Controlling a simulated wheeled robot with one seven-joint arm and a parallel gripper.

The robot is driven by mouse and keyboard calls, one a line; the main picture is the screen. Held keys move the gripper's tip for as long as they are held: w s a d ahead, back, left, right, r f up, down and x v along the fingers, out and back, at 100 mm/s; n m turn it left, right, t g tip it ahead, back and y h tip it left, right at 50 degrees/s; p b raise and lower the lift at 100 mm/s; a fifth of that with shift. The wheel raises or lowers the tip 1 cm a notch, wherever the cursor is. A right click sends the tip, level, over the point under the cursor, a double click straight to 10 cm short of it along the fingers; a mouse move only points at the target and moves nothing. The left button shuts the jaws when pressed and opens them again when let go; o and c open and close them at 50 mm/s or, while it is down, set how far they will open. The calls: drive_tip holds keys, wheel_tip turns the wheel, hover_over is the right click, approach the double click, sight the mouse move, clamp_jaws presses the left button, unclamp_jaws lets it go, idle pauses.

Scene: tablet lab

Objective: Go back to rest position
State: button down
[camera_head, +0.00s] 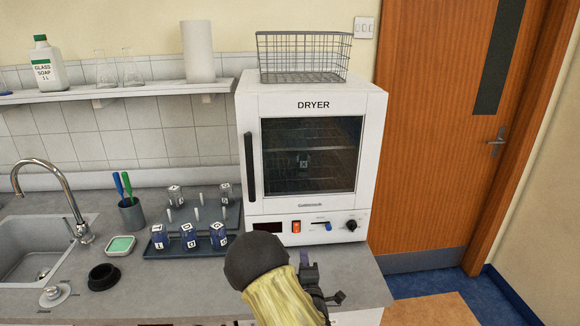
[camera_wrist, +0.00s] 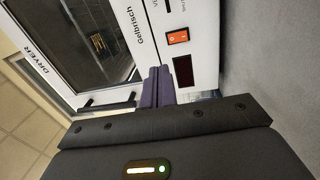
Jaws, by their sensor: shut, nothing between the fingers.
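My gripper (camera_head: 305,262) is in front of the lower part of the white dryer (camera_head: 370,120) in the head view. In the wrist view its purple-grey fingers (camera_wrist: 158,86) are together and empty, close to the dryer front. The dryer door is shut, with a black handle (camera_head: 250,166) on its left side. A small marked item (camera_head: 304,162) shows behind the glass on a rack. The orange switch (camera_head: 296,226) is on the control panel, and it also shows in the wrist view (camera_wrist: 178,37). My forearm hides part of the counter.
Left of the dryer, blue trays (camera_head: 160,252) hold several marked bottles and pegs. A wire basket (camera_head: 300,58) stands on the dryer. The floor at right is clear.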

drive_tip(key=s+d+m+g+h, duration=0.35)
drive_tip(key=d+m+g, duration=0.4)
drive_tip(key=m, duration=0.25)
drive_tip(key=s+d+r+m+g+y, duration=0.1)
drive_tip(key=s+m+g, duration=0.3)
drive_tip(key=s, duration=0.8)
drive_tip(key=s+d+r+m+g+y, duration=0.1)
drive_tip(key=s+r+m+g, duration=0.3)
drive_tip(key=s, duration=0.8)
drive_tip(key=shift+d+g, duration=0.3)
drive_tip(key=shift+g, duration=0.15)
drive_tip(key=c, duration=2.1)
unclamp_jaws()
drive_tip(key=shift+y, duration=0.25)
